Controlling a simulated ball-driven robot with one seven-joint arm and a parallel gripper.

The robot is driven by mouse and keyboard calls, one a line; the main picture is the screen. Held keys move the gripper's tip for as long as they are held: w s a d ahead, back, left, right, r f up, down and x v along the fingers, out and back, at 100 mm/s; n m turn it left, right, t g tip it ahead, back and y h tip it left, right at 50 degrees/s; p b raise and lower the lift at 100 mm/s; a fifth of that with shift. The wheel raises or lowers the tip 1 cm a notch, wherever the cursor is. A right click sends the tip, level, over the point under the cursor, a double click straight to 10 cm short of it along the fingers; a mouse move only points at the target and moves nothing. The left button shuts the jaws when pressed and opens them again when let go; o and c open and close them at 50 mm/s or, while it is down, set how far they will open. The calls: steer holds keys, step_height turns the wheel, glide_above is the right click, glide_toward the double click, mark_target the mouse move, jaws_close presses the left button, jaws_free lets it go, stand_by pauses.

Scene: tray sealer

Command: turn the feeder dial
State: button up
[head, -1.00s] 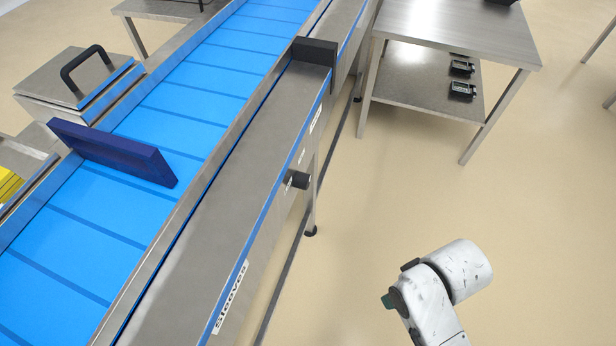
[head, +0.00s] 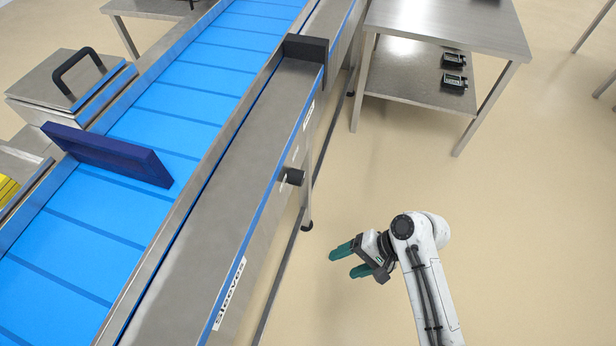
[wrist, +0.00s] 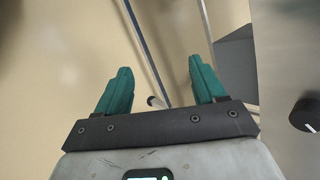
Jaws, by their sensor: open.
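The feeder dial, a small black knob (head: 292,176), sticks out from the steel side of the conveyor frame, below its blue edge strip. In the wrist view a round black knob (wrist: 305,114) shows at the right edge on a steel panel, outside the jaws. My gripper (head: 344,264) has green fingers, apart and empty, pointing left toward the conveyor. It is to the lower right of the dial in the head view, with a gap between them. In the wrist view its fingers (wrist: 160,70) have only floor and some metal legs behind them.
The blue-belted conveyor (head: 175,130) runs along the left, with a dark blue plate (head: 108,155) standing across it. A black block (head: 306,48) sits on the frame. A steel table (head: 440,28) stands at the upper right. The floor around my arm is clear.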

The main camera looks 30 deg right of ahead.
steer(key=w+d+r+m+t+y, duration=0.1)
steer(key=w+r+m+t+y, duration=0.15)
steer(key=w+m, duration=0.35)
steer(key=m+t+y+p, duration=0.1)
steer(key=m+t+y, duration=0.2)
steer(key=m+t, duration=0.5)
glide_toward(303, 180)
steer(key=shift+m+g+h, duration=0.25)
steer(key=shift+m+g, duration=0.05)
steer(key=shift+g, duration=0.15)
steer(key=x, duration=0.5)
steer(key=p+x, duration=0.1)
steer(key=x, duration=0.2)
steer(key=shift+w+a+r, duration=0.1)
steer(key=shift+w+r, duration=0.25)
steer(key=shift+w, duration=0.1)
steer(key=shift+c, duration=0.3)
steer(key=c, duration=1)
